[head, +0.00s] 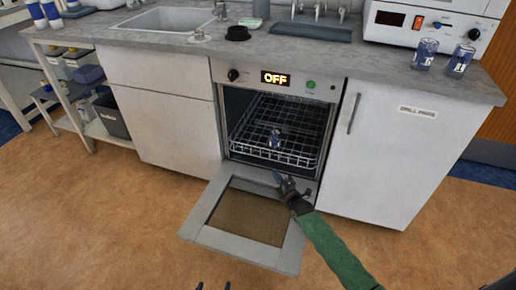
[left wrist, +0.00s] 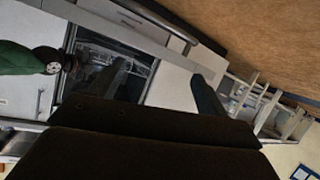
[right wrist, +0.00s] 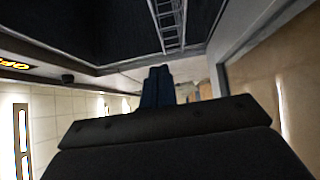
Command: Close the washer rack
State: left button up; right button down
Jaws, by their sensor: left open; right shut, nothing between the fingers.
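The washer (head: 268,78) stands under the counter with its door (head: 203,208) folded down flat in front. The wire rack (head: 246,146) sits in the cavity, its front rim close to the opening; I cannot tell how far it sticks out. A small blue-and-white container (head: 275,138) stands in it. My right gripper (head: 278,178) is shut and empty, just in front of the rack's front rim, above the door; contact is unclear. In the right wrist view, rack wires (right wrist: 168,25) show beyond its fingers. My left gripper (head: 213,286) is open and empty at the bottom edge, before the door.
A white cabinet (head: 385,150) stands right of the washer, another (head: 165,125) left. The counter above holds a sink (head: 165,20), two blue cups (head: 425,54) and a white device (head: 400,22). A shelf cart (head: 95,128) stands at far left. The floor in front is clear.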

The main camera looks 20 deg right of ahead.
jog(key=b, duration=0.2)
send_near(263, 149)
jog(key=w+a, duration=0.2)
jog(key=a, duration=0.1)
jog(key=w+d, duration=0.2)
jog(key=w, duration=0.1)
pick_arm(q)
jog(key=w+r+t, duration=0.1)
jog(key=r+t, duration=0.2)
jog(key=r, duration=0.6)
jog(key=w+r+t+h, duration=0.1)
jog(key=w+r+t, duration=0.1)
jog(key=r, duration=0.7)
jog(key=w+r+t+h, duration=0.1)
jog(key=r+t, duration=0.3)
jog(key=r, duration=0.5)
jog(key=shift+w+a+r+t+b, duration=0.2)
jog(key=shift+w+r+t+b, duration=0.15)
jog(key=shift+w, duration=0.4)
pick_arm(e)
jog(key=shift+w+d, duration=0.15)
jog(key=shift+w, duration=0.05)
pick_arm(q)
jog(key=shift+f, duration=0.1)
